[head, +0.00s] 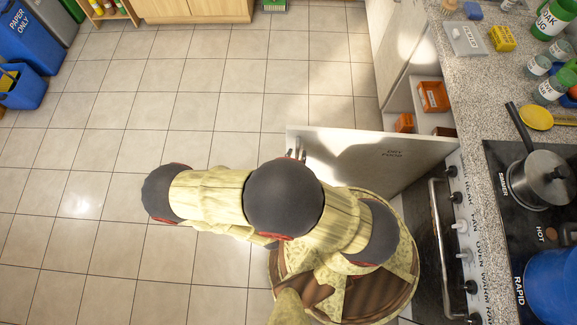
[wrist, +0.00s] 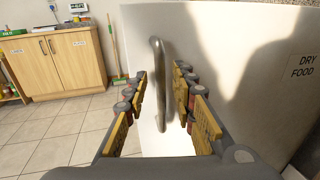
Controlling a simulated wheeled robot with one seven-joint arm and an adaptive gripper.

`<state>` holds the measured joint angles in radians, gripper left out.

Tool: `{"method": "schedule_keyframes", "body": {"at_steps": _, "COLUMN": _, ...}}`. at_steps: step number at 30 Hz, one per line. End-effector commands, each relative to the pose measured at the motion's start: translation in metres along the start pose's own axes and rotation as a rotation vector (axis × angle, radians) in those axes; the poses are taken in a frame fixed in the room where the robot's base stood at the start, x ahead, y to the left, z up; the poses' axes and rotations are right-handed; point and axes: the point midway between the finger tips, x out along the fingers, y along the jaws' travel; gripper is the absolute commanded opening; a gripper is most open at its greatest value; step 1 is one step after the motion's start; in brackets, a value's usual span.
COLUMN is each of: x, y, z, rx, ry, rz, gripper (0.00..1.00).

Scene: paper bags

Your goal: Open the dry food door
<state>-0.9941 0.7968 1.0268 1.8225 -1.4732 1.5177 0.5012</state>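The dry food door (head: 365,155) is a white panel marked "DRY FOOD". In the head view it stands swung out from the counter, with the cupboard behind it open. Its label (wrist: 303,67) shows at the right in the wrist view. The door's grey metal bar handle (wrist: 157,85) stands upright near the door's free edge. My gripper (wrist: 161,76) is open, with one finger on each side of the handle and gaps showing between. In the head view my arm hides most of the gripper and handle.
Orange boxes (head: 433,97) sit inside the open cupboard (head: 402,98). An oven with knobs and a bar handle (head: 437,245) is just right of the door. Open tiled floor (head: 120,130) lies to the left. Wooden cabinets (wrist: 55,62) stand far off.

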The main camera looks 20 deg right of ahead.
Motion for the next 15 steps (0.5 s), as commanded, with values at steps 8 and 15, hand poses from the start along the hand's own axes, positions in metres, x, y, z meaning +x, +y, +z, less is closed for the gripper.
{"method": "schedule_keyframes", "body": {"at_steps": 8, "x": -0.031, "y": 0.002, "z": 0.000, "rx": 0.002, "ry": 0.000, "rz": 0.006, "gripper": 0.26}}
{"method": "schedule_keyframes", "body": {"at_steps": 15, "x": -0.059, "y": 0.002, "z": 0.000, "rx": 0.003, "ry": 0.001, "rz": 0.005, "gripper": 0.26}}
